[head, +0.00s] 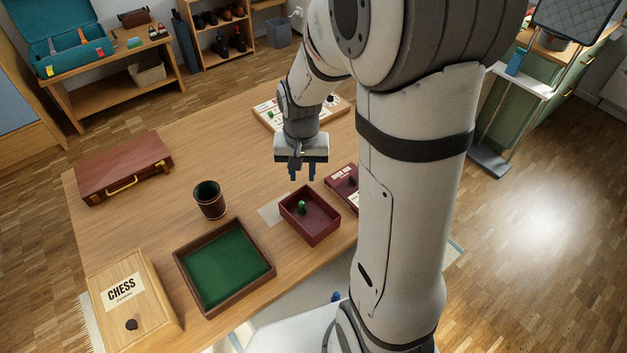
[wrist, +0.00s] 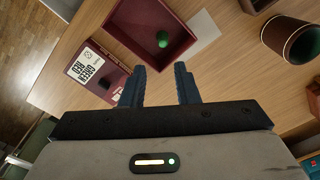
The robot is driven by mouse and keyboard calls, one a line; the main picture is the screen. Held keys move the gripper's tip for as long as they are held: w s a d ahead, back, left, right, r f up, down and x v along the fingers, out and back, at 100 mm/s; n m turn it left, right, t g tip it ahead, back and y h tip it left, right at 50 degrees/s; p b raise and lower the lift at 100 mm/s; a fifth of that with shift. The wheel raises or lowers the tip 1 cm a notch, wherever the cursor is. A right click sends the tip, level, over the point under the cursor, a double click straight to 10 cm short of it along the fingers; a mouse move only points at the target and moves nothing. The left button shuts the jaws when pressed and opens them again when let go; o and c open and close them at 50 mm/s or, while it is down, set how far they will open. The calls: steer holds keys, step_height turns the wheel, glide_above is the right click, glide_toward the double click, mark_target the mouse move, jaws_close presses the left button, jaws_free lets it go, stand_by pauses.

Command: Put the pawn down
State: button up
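A small green pawn (head: 303,206) stands inside an open dark red box (head: 322,231) near the table's front edge. In the wrist view the pawn (wrist: 162,39) shows as a round green top against the floor of the red box (wrist: 183,58). My gripper (head: 302,177) points down above the table, just behind the box, apart from the pawn. Its two fingers are spread with nothing between them, as the wrist view of the gripper (wrist: 160,84) also shows.
A dark red lid with a white label (wrist: 95,65) lies beside the box. Left of it are a brown dice cup (head: 208,200), a green-lined tray (head: 238,296), a chess box (head: 135,307) and a brown case (head: 122,166). The table middle (head: 235,140) is clear.

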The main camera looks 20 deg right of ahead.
steer(key=s+r+n+t, duration=0.2)
steer(key=s+r+n, duration=0.2)
steer(key=s+r, duration=0.8)
steer(key=shift+s, duration=0.9)
steer(key=shift+a, duration=0.1)
